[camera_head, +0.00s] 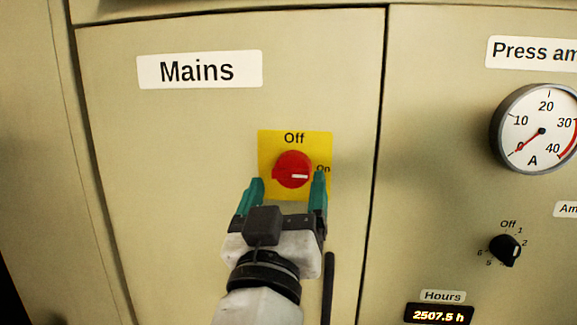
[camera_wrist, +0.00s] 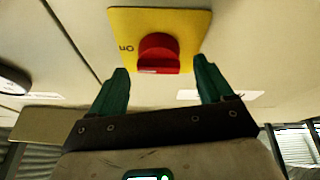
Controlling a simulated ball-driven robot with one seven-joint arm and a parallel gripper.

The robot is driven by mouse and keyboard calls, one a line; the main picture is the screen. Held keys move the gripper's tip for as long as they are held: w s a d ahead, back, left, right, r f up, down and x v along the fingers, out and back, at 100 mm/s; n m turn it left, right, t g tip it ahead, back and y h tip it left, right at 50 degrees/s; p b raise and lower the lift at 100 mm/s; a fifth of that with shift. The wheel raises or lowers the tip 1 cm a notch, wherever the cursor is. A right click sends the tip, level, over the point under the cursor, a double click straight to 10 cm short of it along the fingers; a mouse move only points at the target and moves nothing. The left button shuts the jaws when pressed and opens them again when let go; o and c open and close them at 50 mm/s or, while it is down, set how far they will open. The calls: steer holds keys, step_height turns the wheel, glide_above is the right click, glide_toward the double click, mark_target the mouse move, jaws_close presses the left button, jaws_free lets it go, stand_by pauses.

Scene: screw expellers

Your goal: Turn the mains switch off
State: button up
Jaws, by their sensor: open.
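The mains switch (camera_head: 291,169) is a red rotary knob on a yellow plate (camera_head: 268,145) with "Off" at the top and "On" at the right. The knob's white mark points right, toward "On". My gripper (camera_head: 288,187) is open just below the knob in the head view, its teal fingers to the lower left and right of it. In the wrist view, the red knob (camera_wrist: 158,54) is above and between the fingertips of my gripper (camera_wrist: 165,72). Any contact with the knob cannot be told.
The "Mains" label (camera_head: 199,70) is on the same beige cabinet door. To the right are an ammeter (camera_head: 537,128) reading near 0, a black selector knob (camera_head: 505,250) and an hours display (camera_head: 438,314). A dark vertical handle (camera_head: 328,288) is right of my wrist.

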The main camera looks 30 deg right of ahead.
mark_target(294, 167)
steer(key=shift+p+x, duration=0.3)
steer(key=shift+x, duration=0.95)
steer(key=shift+c, duration=0.3)
steer(key=c, duration=1.3)
steer(key=shift+f, duration=0.1)
steer(key=shift+c, duration=0.4)
